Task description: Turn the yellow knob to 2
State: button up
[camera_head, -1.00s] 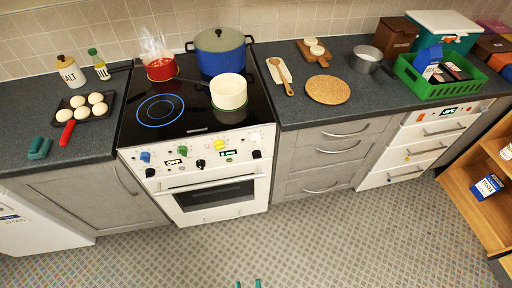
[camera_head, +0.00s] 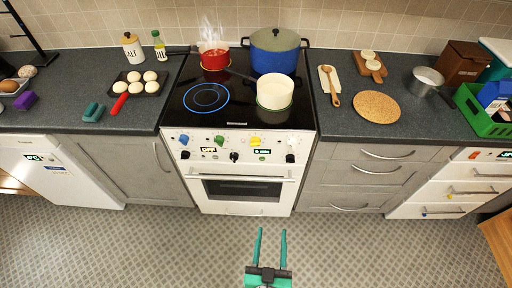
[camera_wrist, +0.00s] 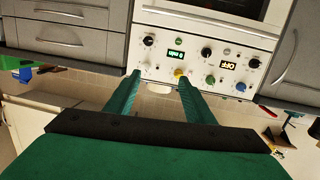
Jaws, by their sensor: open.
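The yellow knob (camera_head: 255,140) is on the white front panel of the stove (camera_head: 240,165), between a green knob (camera_head: 219,140) and a white knob (camera_head: 291,141). In the wrist view the picture is upside down, and the yellow knob (camera_wrist: 178,73) shows just beyond and between my fingertips, near the right one. My gripper (camera_head: 271,233) is open and empty, its two teal fingers pointing at the stove from over the floor, well apart from the panel. The wrist view also shows the open fingers (camera_wrist: 160,75). The numbers around the yellow knob are too small to read.
A blue knob (camera_head: 184,139) and black knobs (camera_head: 234,156) share the panel, with lit displays. The oven handle (camera_head: 240,178) sticks out below. On the hob are a red pot (camera_head: 215,59), a blue pot (camera_head: 275,50) and a cream pot (camera_head: 274,92). The floor before the stove is clear.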

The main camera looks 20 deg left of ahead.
jog(key=w+a+y, duration=0.1)
jog(key=w+a, duration=0.5)
jog(key=w, duration=0.4)
jog(key=t, duration=0.1)
send_near(255, 143)
jog(key=shift+n+y, duration=0.3)
jog(key=shift+y, duration=0.1)
jog(key=x, duration=0.5)
jog(key=f+x, duration=0.1)
jog(key=x, duration=0.2)
jog(key=shift+d, duration=0.3)
jog(key=shift+a, duration=0.1)
jog(key=shift+c, duration=0.4)
jog(key=c, duration=1)
jog(key=shift+w, duration=0.15)
